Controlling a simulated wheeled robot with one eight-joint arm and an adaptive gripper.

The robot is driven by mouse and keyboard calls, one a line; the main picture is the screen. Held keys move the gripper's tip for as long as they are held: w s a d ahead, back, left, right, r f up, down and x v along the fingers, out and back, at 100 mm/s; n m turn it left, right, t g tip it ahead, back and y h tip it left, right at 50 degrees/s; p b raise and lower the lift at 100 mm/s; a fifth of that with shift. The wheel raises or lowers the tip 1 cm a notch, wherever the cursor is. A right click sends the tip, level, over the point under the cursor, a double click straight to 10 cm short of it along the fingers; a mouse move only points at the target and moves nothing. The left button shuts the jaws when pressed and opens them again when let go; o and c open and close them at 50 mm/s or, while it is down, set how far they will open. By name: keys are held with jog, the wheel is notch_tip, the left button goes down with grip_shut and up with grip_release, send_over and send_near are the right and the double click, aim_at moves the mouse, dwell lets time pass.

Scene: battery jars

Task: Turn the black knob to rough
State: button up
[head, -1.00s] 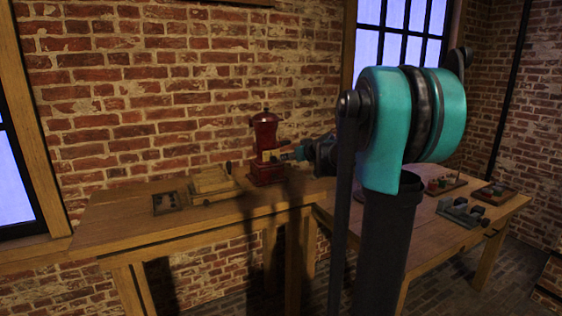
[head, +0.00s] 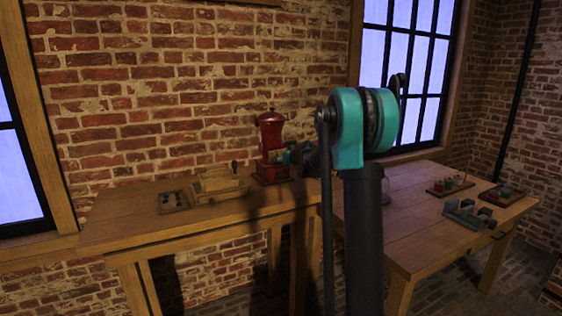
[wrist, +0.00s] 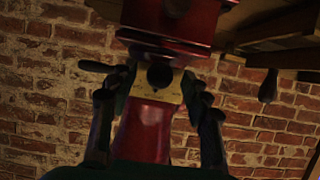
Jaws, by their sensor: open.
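A tall red grinder (head: 271,135) with a domed top stands at the right end of the long wooden bench. In the wrist view the red grinder (wrist: 143,132) shows close up. A round black knob (wrist: 160,75) sits on its pale brass-coloured plate (wrist: 141,84). My gripper (wrist: 156,82) is open, with one dark finger on each side of the knob. I cannot tell whether either finger touches it. In the head view my gripper (head: 291,157) is at the grinder's right side, and the knob is too small to make out. Any markings by the knob are not readable.
A wooden box-like device (head: 218,185) and a small tray (head: 172,202) stand left of the grinder. The right table (head: 385,225) carries blocks (head: 468,214) and small boards with coloured parts (head: 449,186). A brick wall (head: 180,110) is close behind the bench.

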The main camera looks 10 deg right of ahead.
jog(key=shift+w+a+f, duration=0.1)
jog(key=shift+w, duration=0.15)
jog(key=shift+c, duration=0.6)
grip_shut()
jog(key=m+y, duration=0.1)
jog(key=m, duration=0.1)
jog(key=m+y, duration=0.1)
jog(key=shift+d+m+g+y, duration=0.2)
jog(key=shift+m+g+y, duration=0.1)
jog(key=shift+m, duration=0.1)
jog(key=m+y, duration=0.1)
jog(key=m, duration=0.1)
jog(key=m+y, duration=0.1)
jog(key=m, duration=0.1)
jog(key=shift+d+f+y, duration=0.1)
jog(key=shift+f+y, duration=0.05)
jog(key=shift+y, duration=0.15)
jog(key=shift+m, duration=0.4)
